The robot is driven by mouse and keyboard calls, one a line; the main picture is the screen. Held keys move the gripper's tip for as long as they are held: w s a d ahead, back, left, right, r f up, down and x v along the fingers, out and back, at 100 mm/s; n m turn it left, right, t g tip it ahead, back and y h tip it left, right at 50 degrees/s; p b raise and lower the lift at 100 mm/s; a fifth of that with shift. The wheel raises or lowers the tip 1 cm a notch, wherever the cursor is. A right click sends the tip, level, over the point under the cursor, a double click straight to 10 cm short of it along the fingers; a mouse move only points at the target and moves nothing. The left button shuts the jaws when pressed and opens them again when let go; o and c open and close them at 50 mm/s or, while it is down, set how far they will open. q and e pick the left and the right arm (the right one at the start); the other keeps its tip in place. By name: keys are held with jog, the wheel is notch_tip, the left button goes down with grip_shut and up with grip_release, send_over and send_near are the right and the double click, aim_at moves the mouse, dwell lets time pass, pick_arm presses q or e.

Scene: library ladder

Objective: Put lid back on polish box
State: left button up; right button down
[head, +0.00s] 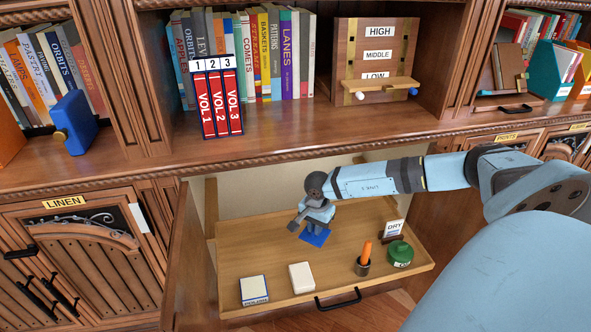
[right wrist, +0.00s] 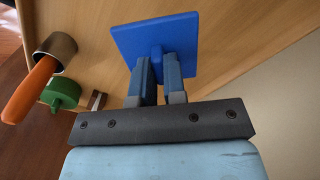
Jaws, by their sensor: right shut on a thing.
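My right gripper (head: 316,226) is over the pull-out tray and shut on the small knob of a flat blue square lid (head: 314,238). In the right wrist view the lid (right wrist: 185,32) lies beyond the fingertips (right wrist: 157,66), with its knob between them. I cannot tell whether the lid touches the tray. A small box with a pale top, blue edges and a front label (head: 254,290) stands at the tray's front left, apart from the lid. I take it for the polish box; its label is hard to read. My left gripper is not in view.
The pull-out tray (head: 270,235) also bears a white block (head: 301,278), a cup with an orange-handled tool (head: 363,262), a green tin (head: 400,253) and a DRY card (head: 393,229). Its back left is bare. A shelf edge (head: 300,150) overhangs behind; red volumes (head: 218,103) stand above.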

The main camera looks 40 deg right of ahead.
jog(key=shift+s+d, duration=0.25)
jog(key=shift+d, duration=0.05)
jog(key=shift+a+f, duration=0.1)
jog(key=shift+a, duration=0.25)
jog(key=w+a+r+n+b, duration=0.15)
jog(key=a+n, duration=0.35)
jog(key=a, duration=0.7)
jog(key=w+a+r+n+b, duration=0.1)
jog(key=a+r+n+b, duration=0.2)
jog(key=a, duration=0.9)
jog(key=shift+n, duration=0.6)
jog(key=shift+s+d+f+b, duration=0.15)
jog(key=shift+f+b, duration=0.5)
jog(key=shift+f, duration=0.85)
jog(key=shift+s+d+f+b, duration=0.1)
jog(key=shift+f+b, duration=0.55)
jog(key=shift+f, duration=0.8)
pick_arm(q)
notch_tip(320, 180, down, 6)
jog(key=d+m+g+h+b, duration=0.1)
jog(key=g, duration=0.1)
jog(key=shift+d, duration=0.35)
pick_arm(e)
jog(key=shift+f, duration=0.75)
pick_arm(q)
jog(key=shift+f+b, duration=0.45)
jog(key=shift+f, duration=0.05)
pick_arm(e)
jog(key=shift+f, duration=0.2)
